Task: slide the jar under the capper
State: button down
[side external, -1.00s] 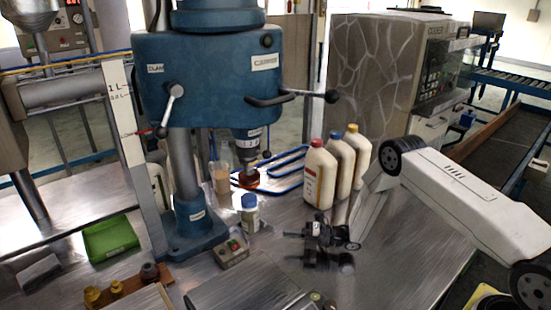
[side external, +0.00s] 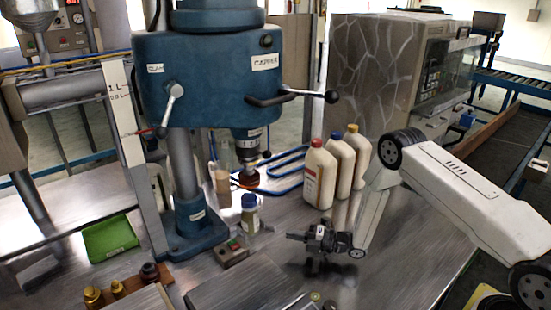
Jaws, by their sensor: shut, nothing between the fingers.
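The jar (side external: 250,216) is small and clear with a blue cap and yellowish contents. It stands upright on the metal table, right of the capper's base. The blue capper (side external: 207,75) stands on a column, its chuck (side external: 247,150) hanging down over a dark red round piece (side external: 249,177) behind the jar. The jar is in front of that piece, not beneath the chuck. My gripper (side external: 291,237) is low over the table, right of the jar, fingers pointing left toward it. It is shut and empty, with a gap between it and the jar.
A tan-filled beaker (side external: 222,184) stands left behind the jar. Three capped white bottles (side external: 320,178) stand behind my gripper. A button box (side external: 233,253) sits in front of the jar. A green tray (side external: 110,240) lies at the left. The table right of my gripper is clear.

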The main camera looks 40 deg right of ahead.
aim_at(249, 215)
jog(key=a, duration=0.1)
jog(key=a+r+m+t+h, duration=0.1)
jog(key=a, duration=0.1)
jog(key=a+m+h, duration=0.1)
jog(key=a, duration=0.1)
jog(key=shift+r+t, duration=0.3)
jog(key=shift+s+a+r+m+h, duration=0.15)
jog(key=shift+s+a+m+h, duration=0.15)
jog(key=shift+a+h, duration=0.4)
jog(key=shift+d, duration=0.1)
jog(key=x, duration=1)
jog(key=shift+w+d+r, duration=0.1)
jog(key=shift+w, duration=0.1)
jog(key=shift+w+d, duration=0.6)
jog(key=shift+d, duration=0.4)
jog(key=shift+w+d, duration=0.5)
jog(key=shift+d, duration=0.1)
jog(key=shift+w+d, duration=0.55)
jog(key=shift+d, duration=0.1)
